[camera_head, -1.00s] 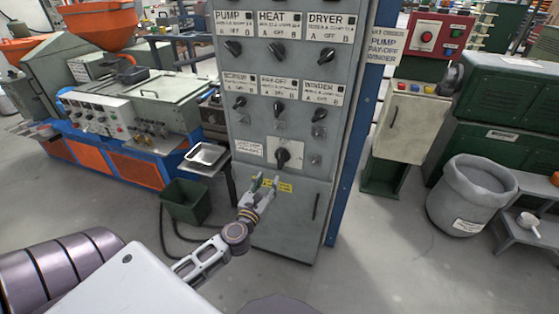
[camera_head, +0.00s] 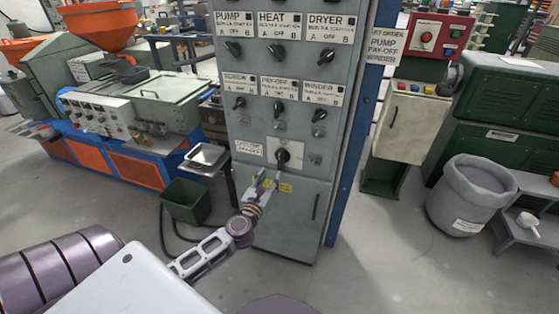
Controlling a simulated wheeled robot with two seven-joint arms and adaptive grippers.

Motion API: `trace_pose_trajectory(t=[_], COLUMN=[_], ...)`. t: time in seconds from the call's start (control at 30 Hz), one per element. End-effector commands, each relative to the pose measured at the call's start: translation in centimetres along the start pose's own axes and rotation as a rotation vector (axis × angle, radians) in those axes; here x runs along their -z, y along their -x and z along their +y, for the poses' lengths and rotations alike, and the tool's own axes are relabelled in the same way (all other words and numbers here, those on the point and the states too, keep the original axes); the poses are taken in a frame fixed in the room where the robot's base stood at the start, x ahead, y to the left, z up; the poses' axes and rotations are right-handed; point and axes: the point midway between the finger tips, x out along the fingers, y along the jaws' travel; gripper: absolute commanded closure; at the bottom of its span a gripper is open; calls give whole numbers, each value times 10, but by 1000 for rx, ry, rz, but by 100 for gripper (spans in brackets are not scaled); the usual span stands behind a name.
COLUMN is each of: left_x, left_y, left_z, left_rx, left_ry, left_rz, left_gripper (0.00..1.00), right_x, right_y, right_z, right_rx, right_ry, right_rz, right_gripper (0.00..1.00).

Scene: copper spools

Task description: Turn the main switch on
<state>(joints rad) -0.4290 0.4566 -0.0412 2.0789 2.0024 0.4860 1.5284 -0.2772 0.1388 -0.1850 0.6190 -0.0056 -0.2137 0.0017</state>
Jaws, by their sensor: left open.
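The main switch (camera_head: 283,155) is a black rotary knob on a pale square plate, low on the grey control cabinet (camera_head: 248,213). A white label (camera_head: 249,149) sits to its left. My left gripper (camera_head: 266,178) is open and empty, just below and slightly left of the knob, in front of the yellow label (camera_head: 286,188). In this view its fingertips look apart from the knob, though the depth is hard to judge. My right gripper is not in view.
Several smaller black knobs, such as the winder knob (camera_head: 319,115), sit above the main switch. A green bin (camera_head: 185,201) and a metal tray (camera_head: 205,156) are left of the cabinet. A blue post (camera_head: 352,160) runs along its right side.

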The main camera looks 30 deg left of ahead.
Motion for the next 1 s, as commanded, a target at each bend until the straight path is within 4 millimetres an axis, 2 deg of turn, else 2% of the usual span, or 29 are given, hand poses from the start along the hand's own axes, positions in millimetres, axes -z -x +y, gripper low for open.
trace_pose_trajectory(t=[1.0], left_x=[0], left_y=[-76], left_z=[0], left_rx=[0], left_ry=[-1], left_rz=[-1], left_gripper=[59], right_x=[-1], right_y=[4], right_z=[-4], right_rx=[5], right_ry=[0], right_rz=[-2], right_gripper=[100])
